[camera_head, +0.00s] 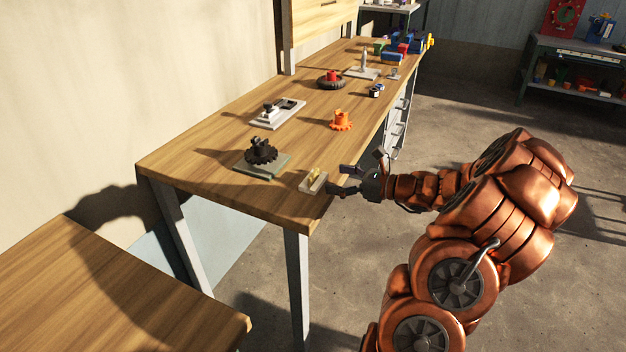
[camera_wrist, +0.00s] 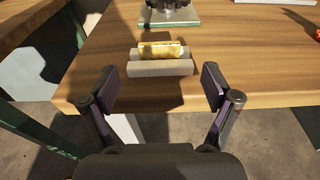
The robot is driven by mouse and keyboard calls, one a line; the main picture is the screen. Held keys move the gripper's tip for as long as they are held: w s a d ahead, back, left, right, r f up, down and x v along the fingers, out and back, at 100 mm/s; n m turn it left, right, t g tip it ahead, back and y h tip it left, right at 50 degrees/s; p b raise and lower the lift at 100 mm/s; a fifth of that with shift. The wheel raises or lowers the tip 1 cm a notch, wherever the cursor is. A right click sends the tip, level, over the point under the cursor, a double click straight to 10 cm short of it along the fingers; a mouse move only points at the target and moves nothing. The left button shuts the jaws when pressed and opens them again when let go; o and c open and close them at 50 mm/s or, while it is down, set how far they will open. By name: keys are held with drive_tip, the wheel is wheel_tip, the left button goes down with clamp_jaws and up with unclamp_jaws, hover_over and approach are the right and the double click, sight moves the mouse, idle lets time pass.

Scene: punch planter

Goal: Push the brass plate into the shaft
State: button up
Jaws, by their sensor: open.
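A small brass plate (camera_head: 316,174) stands in a grey slotted block (camera_head: 306,185) near the front edge of the wooden workbench. In the wrist view the brass plate (camera_wrist: 162,50) rises from the grey block (camera_wrist: 160,68), between and beyond my fingertips. A black toothed part (camera_head: 260,151) with an upright top sits on a grey-green base plate (camera_head: 244,167) just behind the block. Its lower part also shows in the wrist view (camera_wrist: 168,5). I cannot tell which part is the shaft. My gripper (camera_head: 347,181) is open and empty, just off the bench edge, apart from the brass plate.
The workbench (camera_head: 215,145) also holds an orange toothed part (camera_head: 341,121), a grey fixture (camera_head: 278,113), a black wheel with a red centre (camera_head: 331,79) and coloured blocks (camera_head: 392,57) at the far end. A second wooden table (camera_head: 110,300) stands at lower left.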

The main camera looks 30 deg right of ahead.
sight(315, 175)
drive_tip(key=x, duration=0.3)
drive_tip(key=p+x, duration=0.1)
drive_tip(key=x, duration=0.3)
drive_tip(key=shift+w+a+r, duration=0.1)
drive_tip(key=shift+r, duration=0.1)
drive_tip(key=c, duration=1.4)
